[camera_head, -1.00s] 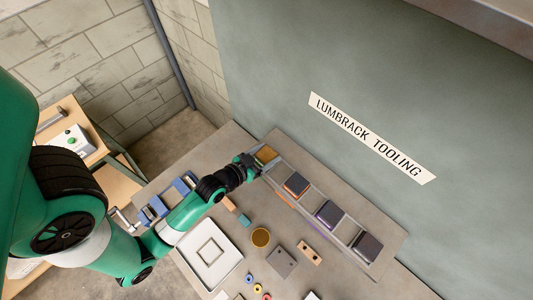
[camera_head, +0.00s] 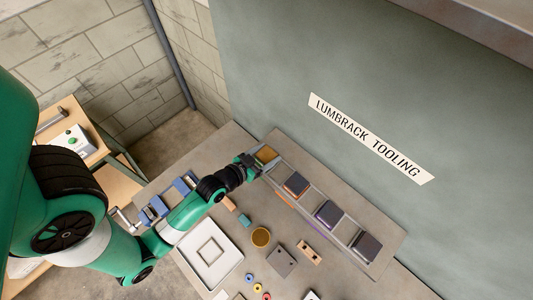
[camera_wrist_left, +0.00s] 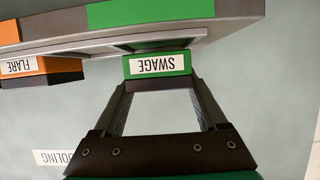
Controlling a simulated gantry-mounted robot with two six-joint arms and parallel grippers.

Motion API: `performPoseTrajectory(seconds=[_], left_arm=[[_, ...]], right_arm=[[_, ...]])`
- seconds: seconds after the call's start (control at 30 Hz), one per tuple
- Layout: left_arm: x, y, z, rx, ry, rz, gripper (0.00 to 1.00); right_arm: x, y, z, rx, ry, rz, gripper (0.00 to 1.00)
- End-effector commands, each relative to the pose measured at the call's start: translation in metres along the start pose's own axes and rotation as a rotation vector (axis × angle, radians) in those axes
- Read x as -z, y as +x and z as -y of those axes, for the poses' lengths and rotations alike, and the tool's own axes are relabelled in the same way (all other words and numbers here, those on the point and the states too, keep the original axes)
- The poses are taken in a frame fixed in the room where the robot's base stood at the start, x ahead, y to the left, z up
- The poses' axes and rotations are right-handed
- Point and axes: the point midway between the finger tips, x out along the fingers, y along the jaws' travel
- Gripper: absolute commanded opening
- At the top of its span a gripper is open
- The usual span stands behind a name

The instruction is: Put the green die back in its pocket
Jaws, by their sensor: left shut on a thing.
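The green die (camera_wrist_left: 158,64), with a SWAGE label on its green face, is at the fingertips of my left gripper (camera_wrist_left: 159,82) in the left wrist view. The gripper is shut on it, one finger at each side. The rack's front edge (camera_wrist_left: 150,12) has a green section beyond the die. In the head view my left gripper (camera_head: 252,165) is at the far-left end of the die rack (camera_head: 332,205), by a tan-looking pocket area (camera_head: 266,154). I cannot tell how deep the die sits in the pocket. My right gripper is not in view.
The orange FLARE die (camera_wrist_left: 24,66) is beside it; orange (camera_head: 296,184), purple (camera_head: 329,213) and dark (camera_head: 366,246) dies stand along the rack. A white tray (camera_head: 210,254), brass cup (camera_head: 261,237), grey plate (camera_head: 282,261) and small parts lie in front.

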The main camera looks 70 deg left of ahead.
Motion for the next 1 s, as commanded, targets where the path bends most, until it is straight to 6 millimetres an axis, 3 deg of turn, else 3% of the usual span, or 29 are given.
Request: performPoseTrajectory(seconds=[1.0], left_arm=[[-0.0032, 0.0022, 0.0001, 0.000, 0.000, -0.006, 0.00]], right_arm=[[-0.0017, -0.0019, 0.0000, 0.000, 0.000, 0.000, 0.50]])
